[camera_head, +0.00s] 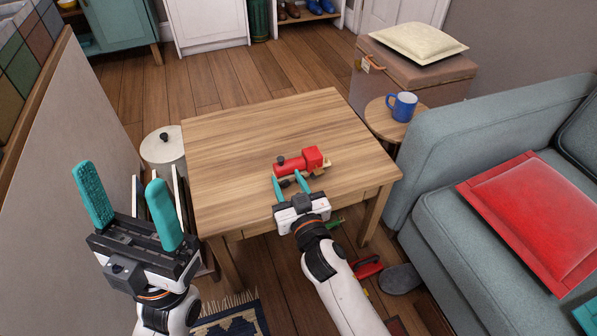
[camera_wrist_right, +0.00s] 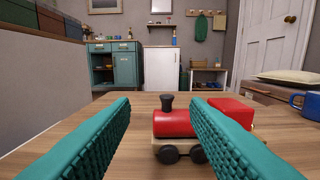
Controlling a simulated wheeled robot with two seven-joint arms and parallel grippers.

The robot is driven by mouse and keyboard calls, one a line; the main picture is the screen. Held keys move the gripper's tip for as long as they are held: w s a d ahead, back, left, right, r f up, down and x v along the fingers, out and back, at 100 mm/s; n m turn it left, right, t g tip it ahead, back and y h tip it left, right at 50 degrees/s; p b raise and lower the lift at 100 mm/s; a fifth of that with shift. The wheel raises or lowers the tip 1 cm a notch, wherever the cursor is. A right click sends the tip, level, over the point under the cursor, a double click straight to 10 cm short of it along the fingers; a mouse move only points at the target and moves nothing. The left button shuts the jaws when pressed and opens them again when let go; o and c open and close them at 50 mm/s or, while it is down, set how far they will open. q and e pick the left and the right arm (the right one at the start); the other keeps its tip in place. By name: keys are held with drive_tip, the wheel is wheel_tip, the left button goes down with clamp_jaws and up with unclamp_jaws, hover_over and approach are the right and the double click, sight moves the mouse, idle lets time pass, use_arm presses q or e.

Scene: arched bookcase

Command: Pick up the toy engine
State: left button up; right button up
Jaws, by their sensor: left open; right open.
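The toy engine (camera_head: 301,161) is red with a black funnel, black wheels and a wooden base. It stands upright on the wooden table (camera_head: 240,140), near its front edge. My right gripper (camera_head: 291,181) is open just in front of the engine, with its teal fingers pointing at it. In the right wrist view the engine (camera_wrist_right: 176,124) shows beyond and between the fingertips, and the right finger hides part of it. The gap between the fingers looks empty. My left gripper (camera_head: 123,205) is open and empty at the left, away from the table.
A blue mug (camera_head: 402,106) stands on a round side table (camera_head: 378,119) at the right. A grey sofa (camera_head: 440,190) with a red cushion (camera_head: 535,215) is on the right. A lidded white bin (camera_head: 165,148) stands left of the table. The rest of the tabletop is clear.

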sight(282, 161)
drive_tip(key=x, duration=0.3)
drive_tip(key=shift+w+f+b, duration=0.1)
drive_tip(key=shift+w+b, duration=0.05)
drive_tip(key=shift+b, duration=0.2)
drive_tip(key=x, duration=0.1)
drive_tip(key=b+x, duration=0.1)
drive_tip(key=x, duration=0.1)
drive_tip(key=f+b+x, duration=0.1)
drive_tip(key=x, duration=0.1)
drive_tip(key=shift+w+d, duration=0.1)
drive_tip(key=shift+d, duration=0.25)
drive_tip(key=shift+w+r, duration=0.1)
drive_tip(key=shift+w, duration=0.05)
drive_tip(key=shift+r, duration=0.1)
clamp_jaws()
